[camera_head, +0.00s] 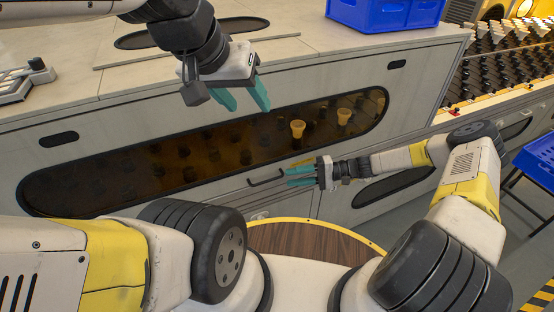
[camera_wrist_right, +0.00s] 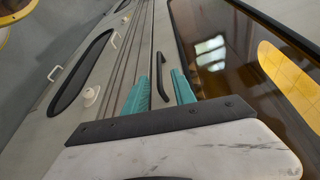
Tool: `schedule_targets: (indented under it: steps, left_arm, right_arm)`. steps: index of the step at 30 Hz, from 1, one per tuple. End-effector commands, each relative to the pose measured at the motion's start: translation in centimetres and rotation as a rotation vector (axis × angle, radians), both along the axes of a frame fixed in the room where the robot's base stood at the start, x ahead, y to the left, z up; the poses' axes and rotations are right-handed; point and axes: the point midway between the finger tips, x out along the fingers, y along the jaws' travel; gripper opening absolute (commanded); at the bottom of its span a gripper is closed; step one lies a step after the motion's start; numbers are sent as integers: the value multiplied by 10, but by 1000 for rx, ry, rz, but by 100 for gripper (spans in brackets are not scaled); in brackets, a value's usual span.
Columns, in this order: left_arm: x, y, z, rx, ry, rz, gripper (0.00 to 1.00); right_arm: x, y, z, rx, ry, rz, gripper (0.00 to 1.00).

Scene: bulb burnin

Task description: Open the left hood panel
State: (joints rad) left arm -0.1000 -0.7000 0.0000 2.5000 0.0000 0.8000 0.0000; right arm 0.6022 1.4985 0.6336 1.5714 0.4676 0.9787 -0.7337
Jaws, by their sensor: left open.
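The hood panel is a pale front (camera_head: 135,185) with a long amber window (camera_head: 200,150). Its black bar handle (camera_head: 265,178) sits below the window; it also shows in the right wrist view (camera_wrist_right: 158,68). My right gripper (camera_head: 287,177) is open just right of the handle, with its teal fingers pointing left toward it. In the right wrist view the handle appears between my spread fingers (camera_wrist_right: 167,80), which are not closed on it. My left gripper (camera_head: 254,103) is open and empty, in front of the upper part of the window. The panel looks shut.
Pale yellow sockets or bulbs (camera_head: 298,128) show behind the window. A blue crate (camera_head: 385,12) stands on the top at the back. A rack of dark sockets (camera_head: 500,60) is at the right. A round wooden top (camera_head: 310,241) is below, near my body.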

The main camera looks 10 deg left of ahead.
Motion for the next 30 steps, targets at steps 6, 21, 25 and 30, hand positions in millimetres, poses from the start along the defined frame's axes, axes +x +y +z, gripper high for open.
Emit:
schedule_targets:
  steps: [6, 21, 25, 30]
  left_arm:
    - [0, 0, 0, 0, 0, 0, 52]
    - [0, 0, 0, 0, 0, 0, 52]
    - [0, 0, 0, 0, 0, 0, 52]
    - [0, 0, 0, 0, 0, 0, 52]
  right_arm:
    - [1, 12, -9, 55, 18, -35, 32]
    - [-13, 77, -15, 53, 19, -35, 32]
    - [-15, 82, -15, 52, 19, -35, 32]
    - [-15, 83, -15, 52, 19, -35, 32]
